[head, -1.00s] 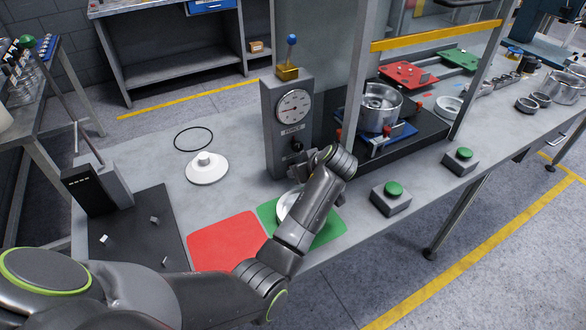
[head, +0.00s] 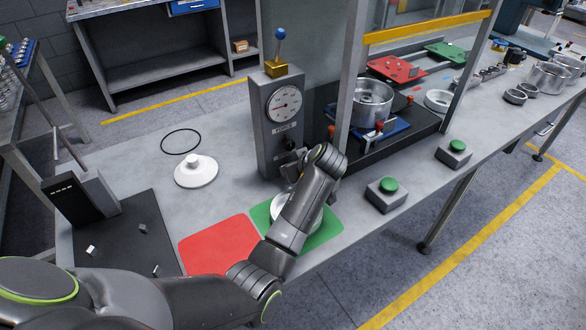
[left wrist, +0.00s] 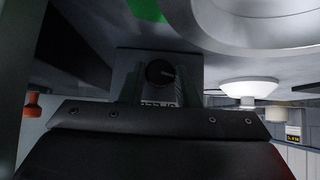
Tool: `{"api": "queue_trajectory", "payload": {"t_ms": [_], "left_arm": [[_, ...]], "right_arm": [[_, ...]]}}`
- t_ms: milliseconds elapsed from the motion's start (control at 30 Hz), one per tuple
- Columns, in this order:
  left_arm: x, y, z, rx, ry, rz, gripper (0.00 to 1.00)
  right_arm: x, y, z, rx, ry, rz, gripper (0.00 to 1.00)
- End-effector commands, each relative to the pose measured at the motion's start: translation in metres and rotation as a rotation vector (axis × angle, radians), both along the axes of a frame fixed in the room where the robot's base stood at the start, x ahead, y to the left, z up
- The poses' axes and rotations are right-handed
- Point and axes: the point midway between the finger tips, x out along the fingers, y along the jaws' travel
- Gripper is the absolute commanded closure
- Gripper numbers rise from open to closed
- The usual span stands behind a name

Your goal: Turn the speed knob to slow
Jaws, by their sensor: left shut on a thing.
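The grey control post (head: 270,145) stands on the bench with a round dial gauge (head: 284,104) on its front. The black speed knob (head: 290,144) is low on that face, partly hidden by my left arm. My left gripper (head: 288,168) reaches the post's lower front. In the left wrist view the knob (left wrist: 160,73) sits between the fingers of my left gripper (left wrist: 160,88), which is shut on it. A label beside it is upside down and too small to read. The knob's exact setting is unclear. My right gripper is not in view.
A blue-tipped lever (head: 279,48) tops the post. A green mat (head: 325,230) with a pale round part lies under my arm, beside a red mat (head: 215,245). A white disc (head: 196,172) is left. Green buttons (head: 388,186) (head: 457,147) line the front edge.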

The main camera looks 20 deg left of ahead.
Motion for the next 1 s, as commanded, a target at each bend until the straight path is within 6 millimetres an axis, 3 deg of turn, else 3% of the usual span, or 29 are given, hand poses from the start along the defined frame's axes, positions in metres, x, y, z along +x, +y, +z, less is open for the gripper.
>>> {"api": "queue_trajectory", "payload": {"t_ms": [500, 867, 900, 1000], "left_arm": [[-0.0053, 0.0052, -0.0033, -0.280, -0.361, 0.002, 0.94], [-0.0051, 0.0050, -0.0016, -0.303, -0.391, 0.001, 0.94], [-0.0051, 0.0050, -0.0016, -0.303, -0.391, 0.001, 0.70], [-0.0051, 0.0049, -0.0016, -0.303, -0.391, 0.001, 0.57]], "right_arm": [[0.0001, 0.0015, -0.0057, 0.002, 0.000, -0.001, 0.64], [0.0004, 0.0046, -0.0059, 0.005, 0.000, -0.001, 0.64], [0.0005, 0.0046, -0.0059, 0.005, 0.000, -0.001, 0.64], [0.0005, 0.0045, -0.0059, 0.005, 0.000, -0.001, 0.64]]}}
